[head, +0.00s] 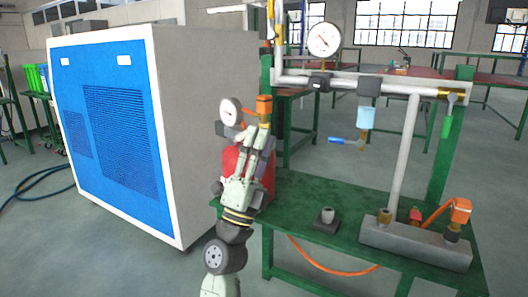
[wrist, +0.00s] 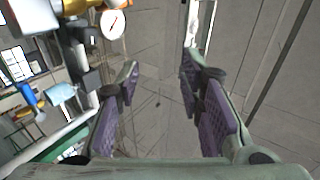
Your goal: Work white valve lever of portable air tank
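The portable air tank (head: 232,162) is red and stands at the left end of the green bench, mostly hidden behind my arm. A small white-faced gauge (head: 230,110) and an orange fitting (head: 264,104) show above it. I cannot make out the white valve lever for certain in either view. My gripper (head: 262,132) is just below the orange fitting in the head view, overlapping the tank top; contact cannot be told. In the wrist view my gripper (wrist: 160,85) is open, its purple pads wide apart with nothing seen between them.
A large blue-fronted cabinet (head: 120,115) stands close on the left. The green bench (head: 310,195) carries a pipe rack with a large gauge (head: 324,40), a blue-handled valve (head: 345,140) and a grey manifold block (head: 415,242). An orange hose (head: 330,268) hangs below the bench.

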